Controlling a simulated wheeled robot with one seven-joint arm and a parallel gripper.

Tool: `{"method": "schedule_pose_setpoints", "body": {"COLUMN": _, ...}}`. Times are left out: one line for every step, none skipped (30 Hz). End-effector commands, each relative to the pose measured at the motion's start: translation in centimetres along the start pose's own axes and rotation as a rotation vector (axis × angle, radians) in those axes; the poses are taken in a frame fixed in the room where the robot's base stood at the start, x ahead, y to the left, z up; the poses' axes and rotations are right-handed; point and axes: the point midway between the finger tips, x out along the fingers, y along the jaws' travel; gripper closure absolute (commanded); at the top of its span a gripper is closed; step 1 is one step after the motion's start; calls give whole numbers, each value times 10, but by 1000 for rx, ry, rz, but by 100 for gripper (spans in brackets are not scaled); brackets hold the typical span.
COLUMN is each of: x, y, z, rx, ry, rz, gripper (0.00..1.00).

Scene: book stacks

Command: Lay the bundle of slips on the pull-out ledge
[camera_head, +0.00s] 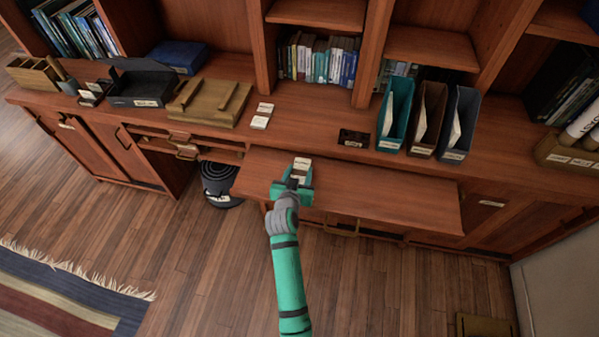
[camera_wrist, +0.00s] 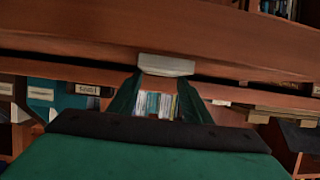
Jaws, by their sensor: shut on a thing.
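The bundle of slips (camera_head: 301,165), white with a brown band, is between the fingers of my green gripper (camera_head: 292,185). The gripper is shut on it. In the wrist view the bundle's pale end (camera_wrist: 166,65) shows at the fingertips (camera_wrist: 158,92). The pull-out ledge (camera_head: 390,195) is a long reddish wooden board, drawn out from the cabinet. In the head view the gripper and bundle overlap the left part of the ledge. I cannot tell whether the bundle touches the ledge.
On the counter behind are white cards (camera_head: 261,117), a wooden board with raised strips (camera_head: 211,102), a small dark tray (camera_head: 353,138) and upright file holders (camera_head: 395,112). A dark bin (camera_head: 219,182) stands below, left of the ledge. The ledge's right part is bare.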

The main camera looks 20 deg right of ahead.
Motion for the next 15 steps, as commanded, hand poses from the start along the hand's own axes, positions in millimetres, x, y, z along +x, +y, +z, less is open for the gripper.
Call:
{"method": "schedule_pose_setpoints", "body": {"x": 0, "y": 0, "z": 0, "rx": 0, "ry": 1, "rz": 0, "gripper": 78}}
{"method": "schedule_pose_setpoints", "body": {"x": 0, "y": 0, "z": -1, "rx": 0, "ry": 1, "rz": 0, "gripper": 78}}
{"method": "schedule_pose_setpoints", "body": {"x": 0, "y": 0, "z": -1, "rx": 0, "ry": 1, "rz": 0, "gripper": 78}}
{"method": "schedule_pose_setpoints", "body": {"x": 0, "y": 0, "z": -1, "rx": 0, "ry": 1, "rz": 0, "gripper": 78}}
{"method": "schedule_pose_setpoints", "body": {"x": 0, "y": 0, "z": -1, "rx": 0, "ry": 1, "rz": 0, "gripper": 78}}
{"method": "schedule_pose_setpoints", "body": {"x": 0, "y": 0, "z": 0, "rx": 0, "ry": 1, "rz": 0, "gripper": 78}}
{"method": "schedule_pose_setpoints", "body": {"x": 0, "y": 0, "z": 1, "rx": 0, "ry": 0, "rz": 0, "gripper": 78}}
{"method": "schedule_pose_setpoints", "body": {"x": 1, "y": 0, "z": 2, "rx": -1, "ry": 0, "rz": 0, "gripper": 78}}
{"method": "schedule_pose_setpoints", "body": {"x": 1, "y": 0, "z": 2, "rx": -1, "ry": 0, "rz": 1, "gripper": 53}}
{"method": "schedule_pose_setpoints", "body": {"x": 1, "y": 0, "z": 2, "rx": -1, "ry": 0, "rz": 1, "gripper": 46}}
{"method": "schedule_pose_setpoints", "body": {"x": 1, "y": 0, "z": 2, "rx": -1, "ry": 0, "rz": 1, "gripper": 39}}
{"method": "schedule_pose_setpoints", "body": {"x": 1, "y": 0, "z": 2, "rx": 0, "ry": 0, "rz": 1, "gripper": 37}}
{"method": "schedule_pose_setpoints", "body": {"x": 1, "y": 0, "z": 2, "rx": 0, "ry": 0, "rz": 1, "gripper": 37}}
{"method": "schedule_pose_setpoints", "body": {"x": 1, "y": 0, "z": 2, "rx": 0, "ry": 0, "rz": 0, "gripper": 37}}
{"method": "schedule_pose_setpoints", "body": {"x": 1, "y": 0, "z": 2, "rx": 0, "ry": 0, "rz": 0, "gripper": 37}}
